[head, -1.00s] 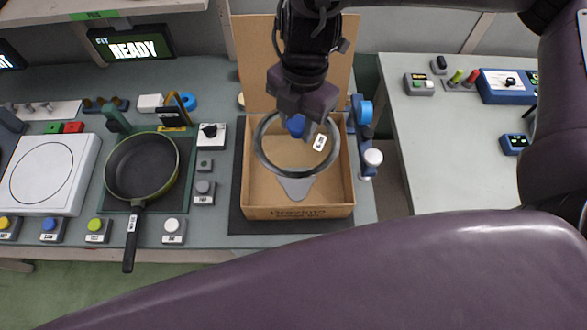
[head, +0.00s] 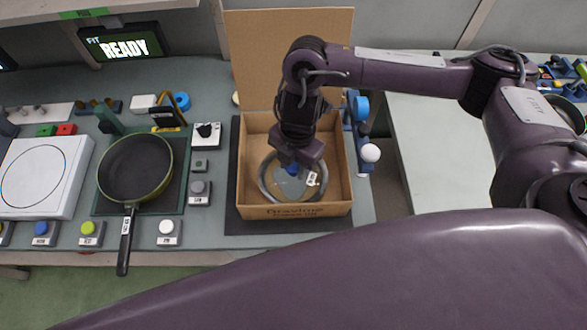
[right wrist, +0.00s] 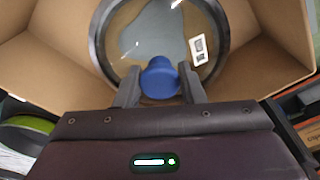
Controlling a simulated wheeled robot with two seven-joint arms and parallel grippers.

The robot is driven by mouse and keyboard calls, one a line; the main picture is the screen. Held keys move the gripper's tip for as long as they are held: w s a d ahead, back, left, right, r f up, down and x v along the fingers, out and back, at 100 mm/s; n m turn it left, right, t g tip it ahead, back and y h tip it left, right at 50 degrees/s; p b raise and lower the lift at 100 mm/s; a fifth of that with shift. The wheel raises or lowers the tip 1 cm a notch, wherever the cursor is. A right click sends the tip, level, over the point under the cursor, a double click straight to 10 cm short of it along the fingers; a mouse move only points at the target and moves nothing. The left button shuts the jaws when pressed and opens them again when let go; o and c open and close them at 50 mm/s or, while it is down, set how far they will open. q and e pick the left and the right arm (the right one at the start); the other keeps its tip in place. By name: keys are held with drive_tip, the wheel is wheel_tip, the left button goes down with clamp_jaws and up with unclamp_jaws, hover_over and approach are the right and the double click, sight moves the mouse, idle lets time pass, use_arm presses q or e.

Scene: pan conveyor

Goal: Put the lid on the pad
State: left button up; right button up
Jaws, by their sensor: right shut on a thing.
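The round glass lid with a grey rim (head: 265,188) is inside the open cardboard box (head: 283,212), low near its floor. Its blue knob (right wrist: 159,80) sits between the fingers of my right gripper (right wrist: 158,88), which is shut on it. The same gripper (head: 293,166) reaches down into the box in the head view. A grey flat shape, likely the pad (right wrist: 165,35), shows through the glass on the box floor. I cannot tell whether the lid touches it. A white label (right wrist: 198,50) is on the lid. My left gripper is not in view.
The box walls stand close around the lid, with a raised flap (head: 290,50) behind. A black pan (head: 135,168) rests on a dark green mat at left, beside a white hob (head: 45,175). A blue device with a white ball (head: 370,153) stands right of the box.

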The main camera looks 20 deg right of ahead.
sight(294, 171)
wheel_tip(294, 171, down, 3)
drive_tip(key=shift+r, duration=0.1)
drive_tip(key=o, duration=1.2)
drive_tip(key=shift+r, duration=0.2)
drive_tip(key=r, duration=0.4)
drive_tip(key=r+p, duration=0.1)
drive_tip(key=r, duration=0.2)
drive_tip(key=d+r, duration=0.1)
drive_tip(key=r, duration=0.3)
drive_tip(key=shift+w+d+r, duration=0.1)
drive_tip(key=shift+w+r, duration=0.2)
drive_tip(key=shift+w, duration=0.1)
